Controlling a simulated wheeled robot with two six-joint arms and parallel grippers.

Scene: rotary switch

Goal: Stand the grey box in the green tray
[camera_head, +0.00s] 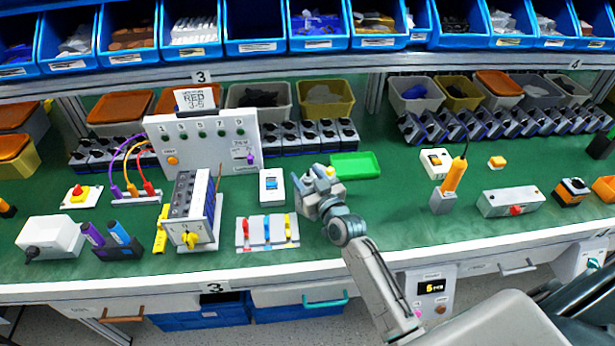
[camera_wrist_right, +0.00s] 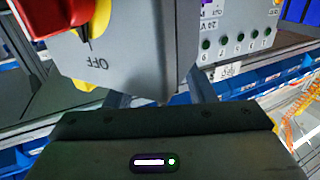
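The grey box (camera_wrist_right: 140,55) has a yellow plate and a red rotary knob with an OFF mark. It fills the upper left of the right wrist view, close in front of my right gripper's dark body. In the head view my right gripper (camera_head: 316,188) is over the bench and appears shut on the box, which is mostly hidden there; only a small pale and yellow part shows beside the gripper. The empty green tray (camera_head: 368,172) lies flat just right of and behind the gripper. My left gripper is not in view.
A white blue-button block (camera_head: 271,198) and a plate with red, blue and yellow clips (camera_head: 267,244) stand left of the gripper. A labelled panel (camera_head: 205,120) stands behind left. A screwdriver holder (camera_head: 443,203) is to the right.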

